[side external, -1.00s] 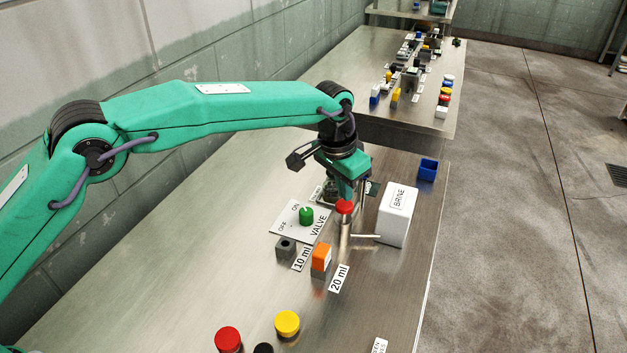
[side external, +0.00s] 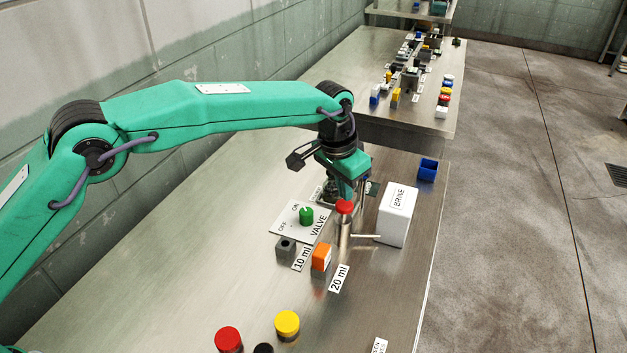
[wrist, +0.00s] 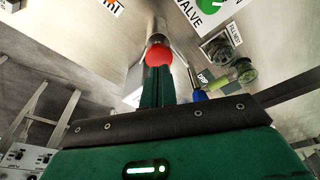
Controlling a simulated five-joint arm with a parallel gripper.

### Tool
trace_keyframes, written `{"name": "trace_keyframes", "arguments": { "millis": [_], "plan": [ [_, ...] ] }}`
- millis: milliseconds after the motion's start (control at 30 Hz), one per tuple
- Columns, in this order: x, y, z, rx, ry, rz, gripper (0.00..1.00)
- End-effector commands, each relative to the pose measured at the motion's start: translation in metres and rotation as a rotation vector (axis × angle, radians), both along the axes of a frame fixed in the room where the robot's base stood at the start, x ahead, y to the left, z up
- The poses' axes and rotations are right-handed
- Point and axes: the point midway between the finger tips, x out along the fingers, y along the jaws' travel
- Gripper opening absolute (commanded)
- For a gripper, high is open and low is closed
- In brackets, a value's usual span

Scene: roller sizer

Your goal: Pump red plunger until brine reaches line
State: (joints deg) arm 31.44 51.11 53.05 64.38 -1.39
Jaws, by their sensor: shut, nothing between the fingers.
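The red plunger knob (side external: 344,207) tops an upright metal cylinder (side external: 344,230) with a thin spout toward the white BRINE block (side external: 397,215). My gripper (side external: 346,192) is shut and empty, pointing down at the knob from directly above. In the wrist view the knob (wrist: 161,55) shows just beyond my closed fingertips (wrist: 157,70); I cannot tell whether they touch. A clear vessel with yellow-green in it (wrist: 228,74) lies near a FILL label in the wrist view. My arm mostly hides it in the side view, and no fill level can be read.
A green valve knob (side external: 306,215) sits on the ON/OFF plate, left of the plunger. A grey block (side external: 286,249) and an orange-topped block (side external: 321,256) stand in front, by 10 ml and 20 ml labels. Red (side external: 228,338) and yellow (side external: 287,322) knobs are nearer. A blue bin (side external: 428,169) stands behind.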

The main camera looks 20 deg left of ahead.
Motion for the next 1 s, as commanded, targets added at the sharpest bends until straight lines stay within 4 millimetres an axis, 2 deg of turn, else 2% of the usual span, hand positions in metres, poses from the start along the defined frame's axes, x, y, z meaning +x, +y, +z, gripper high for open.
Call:
{"name": "trace_keyframes", "arguments": {
  "millis": [567,1000],
  "plan": [
    [-0.0001,0.0000,-0.0002,0.000,0.000,0.000,0.00],
    [-0.0001,0.0000,-0.0081,0.001,0.001,0.000,0.00]
  ]
}}
